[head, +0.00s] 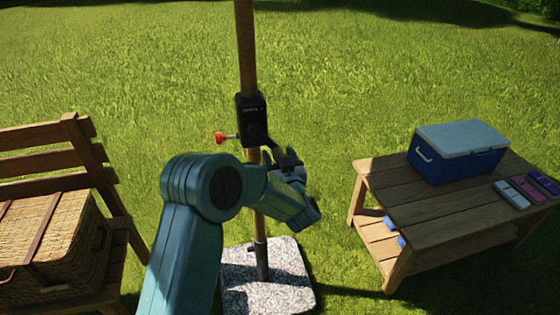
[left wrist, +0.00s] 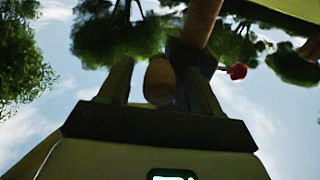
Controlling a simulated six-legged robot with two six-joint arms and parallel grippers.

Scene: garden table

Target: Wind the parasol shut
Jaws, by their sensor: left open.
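The wooden parasol pole (head: 247,60) stands upright in a speckled stone base (head: 290,295). A black crank housing (head: 250,110) is fixed on it, with a red knob (head: 221,138) on its left side. The knob also shows in the left wrist view (left wrist: 237,71). My left gripper (head: 291,160) is just right of and below the housing, by the dark crank arm (head: 268,143). In the left wrist view a tan crank grip (left wrist: 160,80) lies between the open fingers (left wrist: 160,85); I cannot tell whether they touch it. The canopy is not clearly seen. My right gripper is out of view.
A wooden bench (head: 45,135) with a wicker basket (head: 60,235) stands at left. At right a low wooden table (head: 400,190) carries a blue cooler (head: 458,165) and several small coloured packs (head: 512,194). Open lawn lies behind the pole.

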